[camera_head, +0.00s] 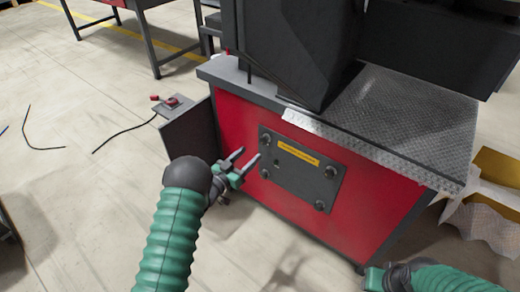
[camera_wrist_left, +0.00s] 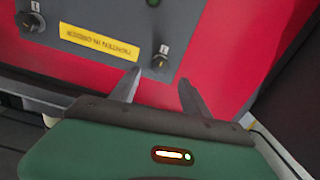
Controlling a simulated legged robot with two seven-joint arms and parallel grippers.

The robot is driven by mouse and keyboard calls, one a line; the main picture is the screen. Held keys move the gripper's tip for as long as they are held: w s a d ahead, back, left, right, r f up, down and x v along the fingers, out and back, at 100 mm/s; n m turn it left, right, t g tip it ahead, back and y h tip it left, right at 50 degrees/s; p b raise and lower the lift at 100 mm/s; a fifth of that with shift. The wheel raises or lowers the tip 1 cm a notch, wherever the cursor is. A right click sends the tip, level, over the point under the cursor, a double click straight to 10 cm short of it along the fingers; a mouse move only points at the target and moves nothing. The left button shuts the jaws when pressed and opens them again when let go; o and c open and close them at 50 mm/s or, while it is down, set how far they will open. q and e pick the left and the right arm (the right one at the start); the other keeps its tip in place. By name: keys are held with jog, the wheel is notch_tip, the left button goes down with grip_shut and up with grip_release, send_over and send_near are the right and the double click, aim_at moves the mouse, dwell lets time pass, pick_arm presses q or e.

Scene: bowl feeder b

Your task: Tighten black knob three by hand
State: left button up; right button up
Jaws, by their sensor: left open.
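A dark grey panel (camera_head: 297,178) on the front of the red machine carries several black knobs near its corners: upper left (camera_head: 266,140), lower left (camera_head: 265,174), upper right (camera_head: 330,171) and lower right (camera_head: 320,205). I cannot tell which is number three. My left gripper (camera_head: 248,155) is open and empty, just left of the panel, its fingers pointing towards the left knobs. In the left wrist view a knob (camera_wrist_left: 161,57) shows just beyond the gap between the fingers (camera_wrist_left: 159,78), apart from them. My right gripper (camera_head: 374,279) shows only partly at the bottom edge; its fingers are unclear.
A yellow label (camera_head: 298,152) is on the panel. The red machine (camera_head: 372,213) has a metal treadplate top (camera_head: 400,110) with an overhanging edge. A cardboard box (camera_head: 497,168) stands at the right. A cable (camera_head: 122,133) lies on the floor at left, where there is free room.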

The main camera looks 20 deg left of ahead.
aim_at(262, 143)
pick_arm(q)
jog(key=b+x, duration=0.2)
jog(key=x, duration=0.5)
jog(key=shift+f, duration=0.15)
jog(key=shift+w+d, duration=0.1)
jog(key=shift+w, duration=0.15)
grip_shut()
